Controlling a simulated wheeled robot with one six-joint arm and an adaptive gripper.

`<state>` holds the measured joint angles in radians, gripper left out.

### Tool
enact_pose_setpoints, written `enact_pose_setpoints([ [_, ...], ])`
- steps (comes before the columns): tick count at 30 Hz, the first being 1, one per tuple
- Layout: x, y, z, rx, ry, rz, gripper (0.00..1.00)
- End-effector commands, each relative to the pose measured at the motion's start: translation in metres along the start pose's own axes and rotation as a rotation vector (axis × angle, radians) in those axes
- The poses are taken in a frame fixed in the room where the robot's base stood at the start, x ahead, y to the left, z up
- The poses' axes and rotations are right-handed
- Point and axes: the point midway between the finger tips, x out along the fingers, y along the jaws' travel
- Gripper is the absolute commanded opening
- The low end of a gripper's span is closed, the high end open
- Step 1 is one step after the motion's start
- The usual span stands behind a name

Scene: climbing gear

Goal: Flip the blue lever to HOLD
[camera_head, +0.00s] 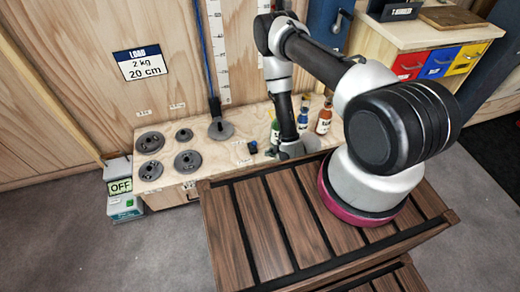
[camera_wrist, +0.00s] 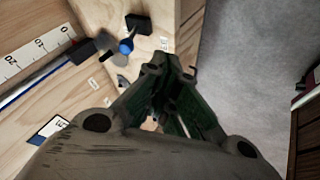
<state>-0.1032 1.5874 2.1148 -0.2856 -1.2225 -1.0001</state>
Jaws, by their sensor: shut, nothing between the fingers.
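The blue lever (camera_head: 252,147) is small and sits on the wooden bench, just left of my gripper (camera_head: 284,156). In the wrist view the blue lever (camera_wrist: 126,46) shows at upper left, with a blue part by a black block (camera_wrist: 138,24). My gripper (camera_wrist: 172,72) is shut and empty there, to the right of the lever and apart from it. Small white labels (camera_wrist: 164,43) lie near the lever; their words are too small to read, so I cannot tell which setting it points to.
The bench (camera_head: 178,183) holds several grey weight discs (camera_head: 150,143) at left and bottles (camera_head: 324,118) at right. A blue strap (camera_head: 203,45) holds a dark weight (camera_head: 220,130). A box display (camera_head: 119,187) reads OFF.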

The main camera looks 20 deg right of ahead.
Motion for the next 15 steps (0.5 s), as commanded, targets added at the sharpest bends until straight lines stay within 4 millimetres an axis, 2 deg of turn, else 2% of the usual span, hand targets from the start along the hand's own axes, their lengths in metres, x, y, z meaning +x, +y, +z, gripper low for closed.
enact_pose_setpoints([
  [5,0.015,-0.001,0.000,-0.002,0.001,0.000,0.00],
  [15,0.086,-0.001,0.000,-0.002,0.001,-0.001,0.00],
])
